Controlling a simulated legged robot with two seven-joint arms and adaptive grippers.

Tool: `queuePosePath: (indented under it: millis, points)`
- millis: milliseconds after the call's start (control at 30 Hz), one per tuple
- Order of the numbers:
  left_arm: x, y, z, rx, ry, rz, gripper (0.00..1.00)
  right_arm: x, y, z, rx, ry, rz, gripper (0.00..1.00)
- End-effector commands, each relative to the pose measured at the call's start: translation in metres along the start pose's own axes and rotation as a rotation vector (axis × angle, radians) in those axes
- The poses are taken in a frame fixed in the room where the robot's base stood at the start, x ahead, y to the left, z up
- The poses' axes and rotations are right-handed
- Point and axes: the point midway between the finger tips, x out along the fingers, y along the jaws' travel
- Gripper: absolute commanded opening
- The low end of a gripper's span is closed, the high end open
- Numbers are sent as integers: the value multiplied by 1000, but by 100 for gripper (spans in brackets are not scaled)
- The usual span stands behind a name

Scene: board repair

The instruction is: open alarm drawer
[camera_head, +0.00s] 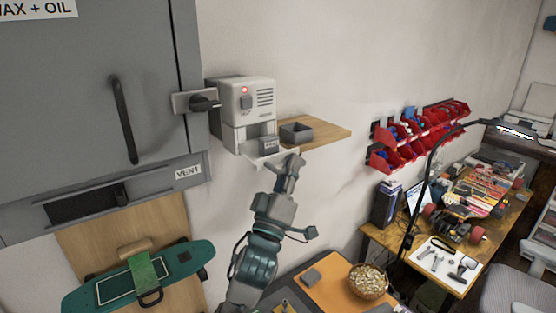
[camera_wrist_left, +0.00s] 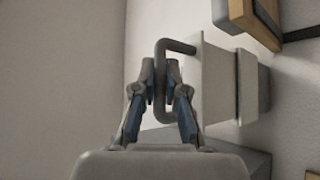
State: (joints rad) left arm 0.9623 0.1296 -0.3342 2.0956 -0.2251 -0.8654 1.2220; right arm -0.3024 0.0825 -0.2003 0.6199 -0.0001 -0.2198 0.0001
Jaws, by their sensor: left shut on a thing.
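The alarm (camera_head: 245,101) is a pale box with a red light and a vent grille, mounted on the wall right of the grey cabinet. My left gripper (camera_head: 291,163) is at the drawer's front. In the left wrist view, the gripper (camera_wrist_left: 168,90) is shut around the drawer's grey bar handle (camera_wrist_left: 160,62), with the pale drawer front (camera_wrist_left: 211,85) behind it. My right gripper is not in view.
A wooden shelf (camera_head: 325,131) with a grey open box (camera_head: 297,133) is right of the alarm. A grey cabinet (camera_head: 85,90) with a latch (camera_head: 202,102) is to the left. Red bins (camera_head: 400,155) hang farther right. A bowl (camera_head: 367,281) stands below.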

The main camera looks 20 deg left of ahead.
Motion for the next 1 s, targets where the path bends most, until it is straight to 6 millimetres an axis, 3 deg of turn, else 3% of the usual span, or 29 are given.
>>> queuePosePath:
  millis: [167,300,500,633,700,767,1000]
  points:
    - [-13,26,10,-12,-2,9,0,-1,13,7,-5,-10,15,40]
    - [-21,38,14,-11,0,5,0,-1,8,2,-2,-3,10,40]
    - [-22,42,18,-4,-2,-1,0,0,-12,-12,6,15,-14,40]
    - [-22,41,19,-3,-3,-2,0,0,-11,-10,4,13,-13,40]
    - [-22,41,19,-3,-3,-1,23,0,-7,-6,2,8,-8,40]
    - [-22,41,18,-4,-2,0,37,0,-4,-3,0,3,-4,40]
    - [-23,43,14,-5,5,5,37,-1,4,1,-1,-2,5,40]
